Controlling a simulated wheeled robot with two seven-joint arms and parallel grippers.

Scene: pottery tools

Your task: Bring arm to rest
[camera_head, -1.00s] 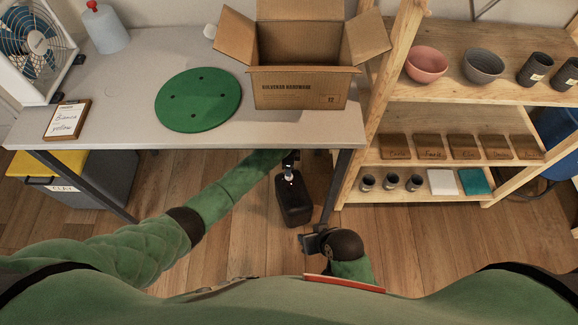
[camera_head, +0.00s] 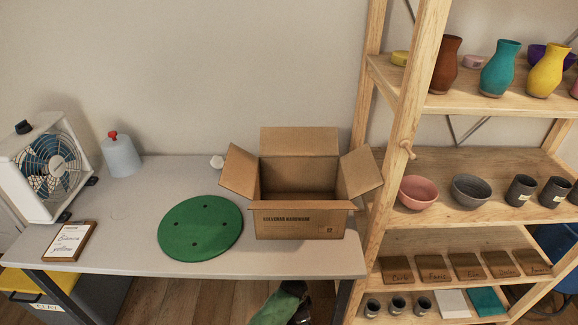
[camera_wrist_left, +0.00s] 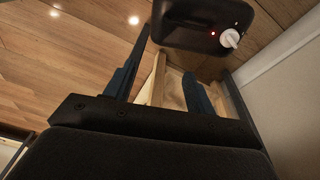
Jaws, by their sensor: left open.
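My left forearm (camera_head: 278,305) comes up green at the bottom edge of the head view, by the table's front edge. Its dark end is cropped and shadowed there. In the left wrist view my left gripper (camera_wrist_left: 163,78) is open, its two dark blue fingers apart with nothing held between them. A black box with a red light and a white knob (camera_wrist_left: 205,25) lies beyond the fingertips, apart from them as far as I can tell. My right gripper is out of view now.
The grey table (camera_head: 120,225) holds an open cardboard box (camera_head: 300,222), a green disc (camera_head: 200,227), a fan (camera_head: 45,165), a bottle (camera_head: 121,155) and a clipboard (camera_head: 69,241). A wooden shelf (camera_head: 480,218) with pottery stands at the right.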

